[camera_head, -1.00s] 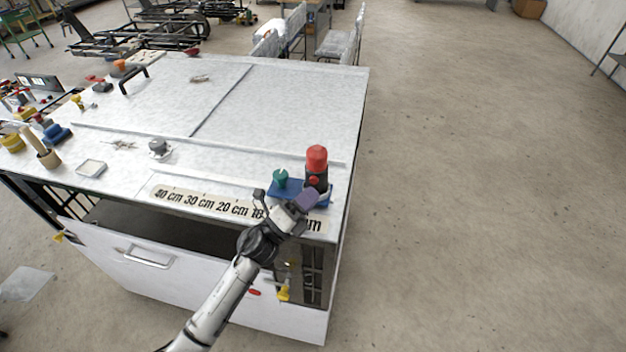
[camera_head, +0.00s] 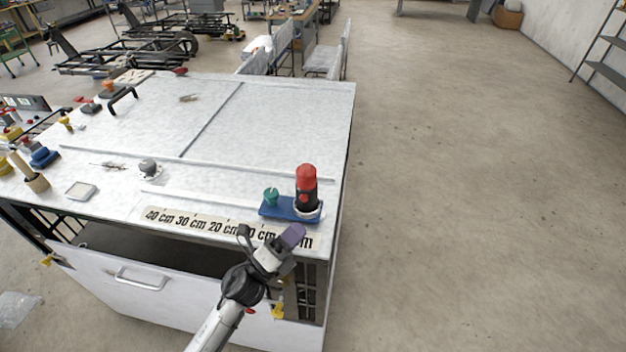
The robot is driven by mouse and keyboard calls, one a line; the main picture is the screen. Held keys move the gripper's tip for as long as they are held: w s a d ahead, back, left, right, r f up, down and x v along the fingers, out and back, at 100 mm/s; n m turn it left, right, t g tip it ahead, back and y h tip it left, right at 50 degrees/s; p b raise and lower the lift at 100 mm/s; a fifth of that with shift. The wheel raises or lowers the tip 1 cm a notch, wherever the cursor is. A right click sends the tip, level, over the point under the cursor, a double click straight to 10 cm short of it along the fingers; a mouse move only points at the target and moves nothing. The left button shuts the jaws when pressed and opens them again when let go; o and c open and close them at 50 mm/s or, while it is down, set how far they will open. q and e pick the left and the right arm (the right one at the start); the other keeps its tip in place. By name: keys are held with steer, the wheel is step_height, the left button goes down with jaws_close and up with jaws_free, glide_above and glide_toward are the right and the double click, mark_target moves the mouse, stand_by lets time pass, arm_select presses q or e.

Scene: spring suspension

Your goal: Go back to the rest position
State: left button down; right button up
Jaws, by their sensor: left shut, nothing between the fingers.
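My left gripper (camera_head: 268,237) is at the front right edge of the white workbench (camera_head: 280,120), over the end of the printed ruler strip (camera_head: 185,222). It is shut and empty. One finger has a purple pad. Beyond it, the blue tray (camera_head: 278,210) holds a black cylinder with a red top (camera_head: 306,188) and a small green piece (camera_head: 271,196). The gripper is apart from these. My right gripper is not in view.
Small parts and a grey knob (camera_head: 149,167) lie on the bench's left half. The concrete floor (camera_head: 480,200) to the right is clear.

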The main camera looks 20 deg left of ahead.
arm_select(q)
steer(key=s+a+f+n+g+y, duration=0.3)
steer(key=s+f+n+g+y, duration=0.3)
steer(key=s+f+n, duration=0.45)
steer(key=s+a+f+n+g+y, duration=0.35)
steer(key=s+f+n+y, duration=0.4)
steer(key=s+n, duration=0.45)
steer(key=s+d+n+g+h, duration=0.15)
steer(key=s+n+g, duration=0.35)
steer(key=s, duration=0.8)
step_height(320, 180, up, 11)
steer(key=w+m+g+p, duration=0.1)
steer(key=p, duration=1.1)
